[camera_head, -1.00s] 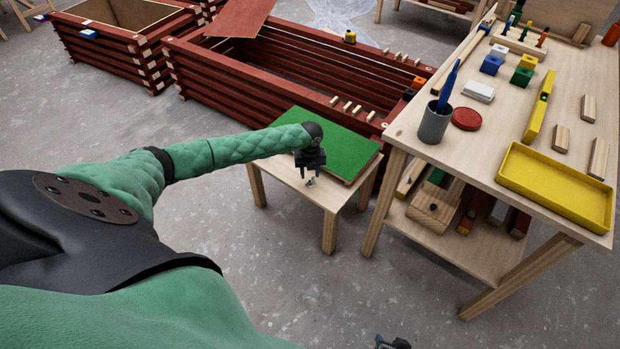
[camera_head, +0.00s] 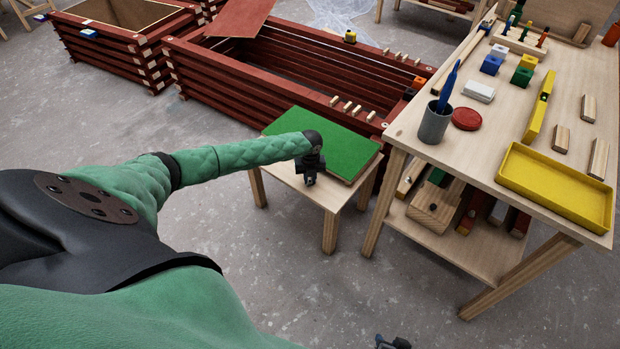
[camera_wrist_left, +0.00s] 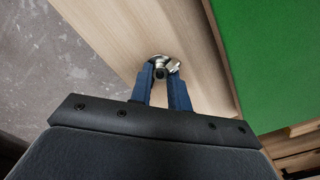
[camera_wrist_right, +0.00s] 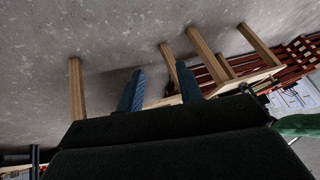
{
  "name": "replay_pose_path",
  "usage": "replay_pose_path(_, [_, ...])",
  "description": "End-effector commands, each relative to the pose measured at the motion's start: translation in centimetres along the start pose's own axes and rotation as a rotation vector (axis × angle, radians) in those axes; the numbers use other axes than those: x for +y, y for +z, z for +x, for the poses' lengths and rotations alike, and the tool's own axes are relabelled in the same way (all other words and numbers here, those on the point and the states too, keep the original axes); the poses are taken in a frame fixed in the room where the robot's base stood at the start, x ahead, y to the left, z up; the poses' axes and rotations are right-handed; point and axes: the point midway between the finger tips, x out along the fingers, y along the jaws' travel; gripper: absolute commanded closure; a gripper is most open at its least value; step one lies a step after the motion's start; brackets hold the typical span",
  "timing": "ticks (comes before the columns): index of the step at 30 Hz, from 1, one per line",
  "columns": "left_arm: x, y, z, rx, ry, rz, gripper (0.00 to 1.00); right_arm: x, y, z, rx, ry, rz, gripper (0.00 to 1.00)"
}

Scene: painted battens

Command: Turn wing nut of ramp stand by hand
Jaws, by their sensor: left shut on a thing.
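The ramp stand is a small wooden table (camera_head: 330,198) with a green board (camera_head: 340,142) on top. The silvery wing nut (camera_wrist_left: 163,64) sits on the bare wood beside the board in the left wrist view. My left gripper (camera_wrist_left: 166,76) is shut on the wing nut, its blue fingers on either side of it. In the head view my left gripper (camera_head: 310,182) is over the front edge strip of the stand and hides the nut. My right gripper (camera_wrist_right: 160,85) is open and empty in the right wrist view; only its tip (camera_head: 393,343) shows in the head view.
A wooden workbench (camera_head: 410,134) with a yellow tray (camera_head: 556,187), a pen cup (camera_head: 435,124) and blocks stands to the right. A dark red slatted box (camera_head: 290,62) lies behind the stand. The grey floor in front is clear.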

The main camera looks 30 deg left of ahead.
Motion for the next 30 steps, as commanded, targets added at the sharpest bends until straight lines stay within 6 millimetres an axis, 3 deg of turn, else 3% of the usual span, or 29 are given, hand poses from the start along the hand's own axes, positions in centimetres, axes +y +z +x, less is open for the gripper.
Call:
replay_pose_path(8, [0.1,0.0,-0.1,0.001,0.001,-0.039,1.00,-0.1,-0.3,-0.8,-0.016,0.000,0.000,0.64])
replay_pose_path(17, [0.0,0.0,-0.3,0.002,0.000,-0.227,1.00,-1.4,-4.0,-7.3,-0.061,-0.007,-0.008,0.64])
replay_pose_path(24, [0.0,-0.1,-0.3,0.002,0.000,-0.451,1.00,-2.5,-6.3,-13.9,-0.126,-0.011,-0.016,0.64])
replay_pose_path(30, [0.0,0.0,-0.3,0.001,0.000,-0.641,1.00,-1.1,-6.4,-16.1,-0.180,0.030,-0.008,0.64])
